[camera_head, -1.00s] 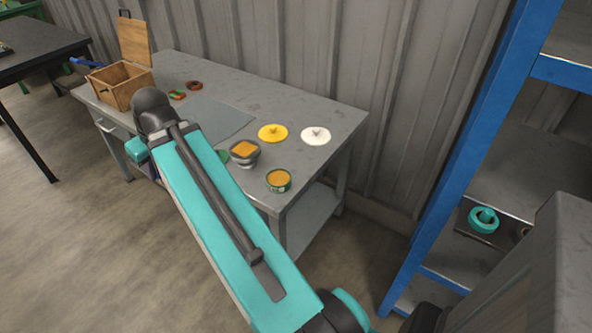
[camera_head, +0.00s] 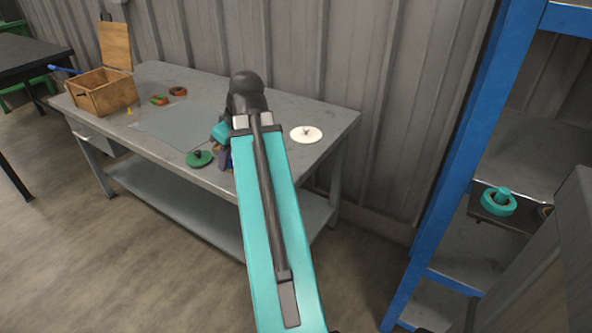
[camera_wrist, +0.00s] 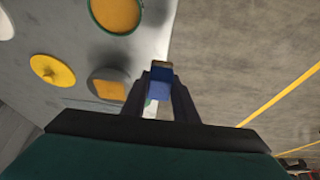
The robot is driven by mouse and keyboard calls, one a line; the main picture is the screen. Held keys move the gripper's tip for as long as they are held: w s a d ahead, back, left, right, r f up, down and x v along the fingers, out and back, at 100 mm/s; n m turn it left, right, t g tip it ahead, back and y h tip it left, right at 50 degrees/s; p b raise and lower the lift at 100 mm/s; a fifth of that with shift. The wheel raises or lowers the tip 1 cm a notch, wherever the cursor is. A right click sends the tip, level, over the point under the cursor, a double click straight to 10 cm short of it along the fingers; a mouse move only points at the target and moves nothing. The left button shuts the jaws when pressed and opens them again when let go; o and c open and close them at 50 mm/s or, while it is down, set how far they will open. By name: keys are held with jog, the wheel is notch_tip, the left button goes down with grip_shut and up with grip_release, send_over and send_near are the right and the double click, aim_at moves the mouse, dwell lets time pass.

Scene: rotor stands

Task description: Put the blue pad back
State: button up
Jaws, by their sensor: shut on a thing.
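The blue pad (camera_wrist: 159,88) shows in the wrist view between the two dark fingers of my gripper (camera_wrist: 160,76), which is shut on it. A tan strip sits at the pad's far end. The held pad appears near the front edge of the grey table (camera_wrist: 150,40); its height above it is unclear. In the head view my arm hides most of the gripper and the pad. Beside the pad in the wrist view are a grey holder with an orange top (camera_wrist: 110,87) and a green-rimmed round holder with a yellow top (camera_wrist: 117,12).
A yellow disc (camera_wrist: 52,70), a white disc (camera_head: 306,134) and a green disc (camera_head: 199,158) lie on the table. A wooden box (camera_head: 103,94) and two rings (camera_head: 159,100) are at the left. A blue shelf frame (camera_head: 470,150) stands at the right. The grey mat (camera_head: 180,124) is mostly bare.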

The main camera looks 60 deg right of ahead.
jog(key=s+d+f+b, duration=0.1)
jog(key=s+d, duration=0.1)
jog(key=s+d+f+b, duration=0.1)
jog(key=s+d+b, duration=0.1)
jog(key=s, duration=0.1)
jog(key=s+d+f+b, duration=0.1)
jog(key=s+d+b, duration=0.1)
jog(key=s, duration=0.1)
jog(key=shift+d+f, duration=0.3)
jog(key=shift+d, duration=0.05)
jog(key=shift+s+d, duration=0.2)
jog(key=shift+s, duration=0.15)
jog(key=shift+w+d+r+p, duration=0.15)
jog(key=shift+d+r+p, duration=0.1)
jog(key=shift+p, duration=0.95)
jog(key=p, duration=0.4)
jog(key=d+p, duration=0.1)
jog(key=p, duration=0.2)
jog(key=shift+w+d+p, duration=0.25)
jog(key=shift+p, duration=0.1)
jog(key=p, duration=0.5)
jog(key=shift+s+d+f+p, duration=0.1)
jog(key=shift+d+p, duration=0.15)
jog(key=shift+p, duration=0.05)
jog(key=p, duration=0.5)
jog(key=shift+s+p, duration=0.2)
jog(key=shift+p, duration=0.15)
